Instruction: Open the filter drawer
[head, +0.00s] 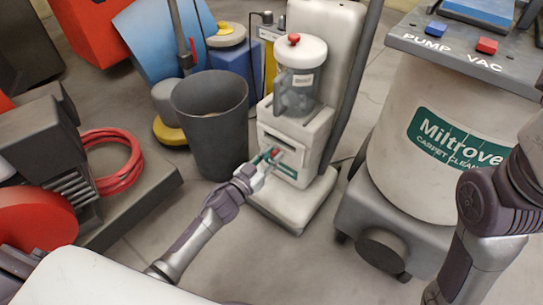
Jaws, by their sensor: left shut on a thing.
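The filter drawer (287,172) is in the lower front of a cream upright vacuum machine (312,120), below its clear canister. Its front is pale, with a dark slot along the top and a green label low down. My left gripper (270,157) is at the drawer's front and is shut on the drawer's handle, which its fingers mostly hide. I cannot tell whether the drawer stands out from the body. My right arm is at the right edge, and its gripper is out of the picture.
A dark grey bin (212,125) stands close to the left of the vacuum machine. A large carpet cleaner (430,140) stands to the right. A red coiled hose (115,162) lies at the left. The floor in front of the vacuum machine is clear.

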